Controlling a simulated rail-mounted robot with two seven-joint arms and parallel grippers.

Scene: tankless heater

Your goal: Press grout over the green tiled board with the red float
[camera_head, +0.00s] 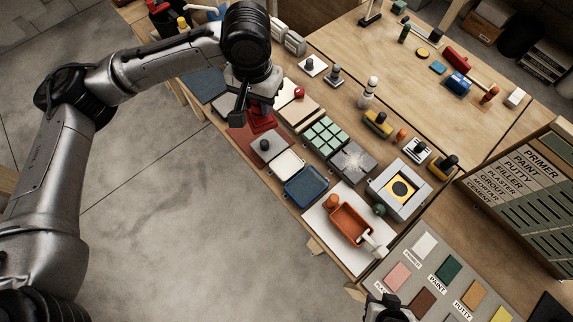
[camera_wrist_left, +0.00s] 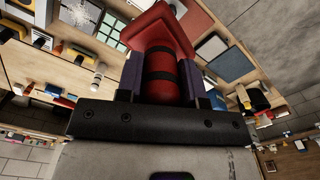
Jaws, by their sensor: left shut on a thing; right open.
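The green tiled board (camera_head: 325,136) lies on the workbench among other sample boards, its green squares split by pale lines. Part of it also shows at the top of the left wrist view (camera_wrist_left: 112,27). My left gripper (camera_head: 257,102) is shut on the red float (camera_head: 262,122). The wrist view shows the float's red handle with dark bands (camera_wrist_left: 161,72) between the fingers and its flat red plate beyond. The float is to the left of the tiled board, near a grey-red board, apart from the tiles. My right gripper (camera_head: 387,309) is at the bottom edge, partly cut off, and open.
An orange tray (camera_head: 350,226) stands on a white board nearer the front. A speckled grey board (camera_head: 353,160), blue board (camera_head: 306,186) and white board (camera_head: 286,163) surround the tiles. A grey box with a yellow top (camera_head: 400,189) and a labelled rack (camera_head: 530,185) stand right.

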